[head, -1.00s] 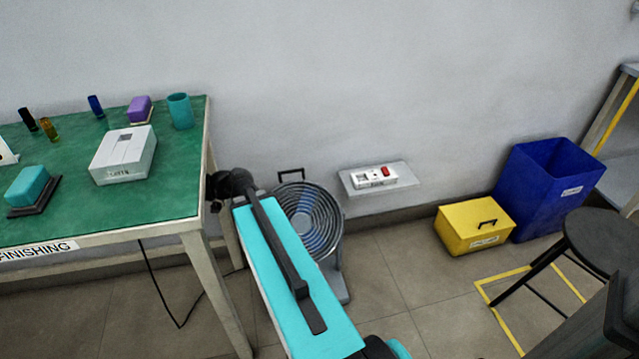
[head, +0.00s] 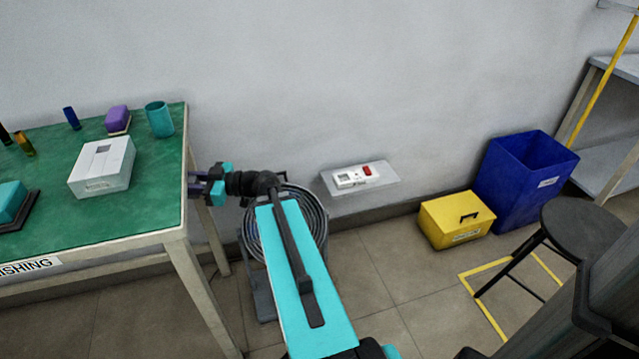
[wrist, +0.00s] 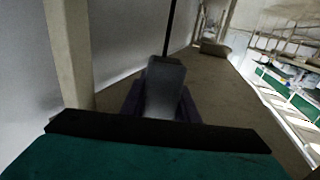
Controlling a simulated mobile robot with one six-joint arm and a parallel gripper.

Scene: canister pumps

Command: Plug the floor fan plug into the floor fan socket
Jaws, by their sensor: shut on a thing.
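In the head view my gripper (head: 198,186) is beside the right edge of the green-topped table, at about table-top height. The wrist view shows my gripper (wrist: 162,98) with its dark purple jaws shut on a grey block, the plug (wrist: 165,82), with a black cord (wrist: 171,28) running away from its far end. The plug's prongs are not visible. The floor fan (head: 315,225) stands on the floor by the wall, largely hidden behind my arm. A white socket unit (head: 348,179) with a red switch sits on a grey wall shelf (head: 388,180), right of the gripper and apart from it.
The green table (head: 120,215) at left carries a white box (head: 102,166), a teal cup (head: 160,119) and other small items. A yellow box (head: 455,220), a blue bin (head: 525,180) and a black stool (head: 595,235) stand at right. The wall above the shelf is clear.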

